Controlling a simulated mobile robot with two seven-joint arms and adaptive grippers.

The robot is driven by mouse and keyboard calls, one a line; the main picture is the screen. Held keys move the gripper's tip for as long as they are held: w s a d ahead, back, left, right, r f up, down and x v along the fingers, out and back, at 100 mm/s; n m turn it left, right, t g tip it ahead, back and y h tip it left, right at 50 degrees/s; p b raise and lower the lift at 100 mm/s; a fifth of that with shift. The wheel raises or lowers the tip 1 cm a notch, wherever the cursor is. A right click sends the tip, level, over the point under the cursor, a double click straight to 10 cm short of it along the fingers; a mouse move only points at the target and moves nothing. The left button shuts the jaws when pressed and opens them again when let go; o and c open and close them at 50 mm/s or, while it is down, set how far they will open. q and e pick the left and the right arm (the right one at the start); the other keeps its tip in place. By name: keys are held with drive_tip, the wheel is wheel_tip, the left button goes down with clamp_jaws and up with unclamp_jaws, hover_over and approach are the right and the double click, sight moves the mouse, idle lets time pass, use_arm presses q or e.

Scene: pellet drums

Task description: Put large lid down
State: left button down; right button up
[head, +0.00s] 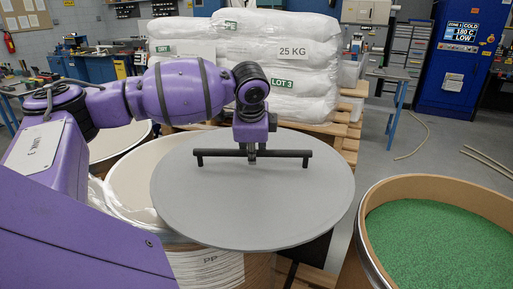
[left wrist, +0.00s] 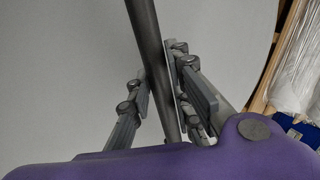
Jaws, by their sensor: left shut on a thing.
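The large lid (head: 255,210) is a round grey disc with a dark bar handle (head: 290,154) across its top. My left gripper (head: 252,158) is shut on the middle of this handle. In the left wrist view the fingers (left wrist: 158,105) stand on both sides of the handle bar (left wrist: 153,50), with the grey lid (left wrist: 70,60) behind. The lid is above a drum marked PP (head: 210,268) and lies off to its right, so part of the drum's top shows at the left. I cannot tell whether the lid touches the drum. My right gripper is not in view.
An open drum of green pellets (head: 440,235) stands at the right. Another drum (head: 120,140) is behind my left arm. White sacks (head: 270,60) are stacked on a wooden pallet (head: 345,130) behind the lid. Grey floor (head: 425,150) shows at the right, with hoses on it.

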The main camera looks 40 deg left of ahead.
use_arm(q)
drive_tip(key=shift+w+a+f, duration=0.25)
drive_tip(key=shift+a+f, duration=0.1)
drive_tip(key=shift+a, duration=0.05)
wheel_tip(320, 180, down, 3)
drive_tip(key=shift+w+a+f, duration=0.1)
drive_tip(key=shift+a+f, duration=0.05)
drive_tip(key=shift+f, duration=0.05)
drive_tip(key=c, duration=1.6)
unclamp_jaws()
drive_tip(key=shift+f, duration=0.2)
drive_tip(key=v, duration=1.2)
drive_tip(key=shift+p, duration=0.3)
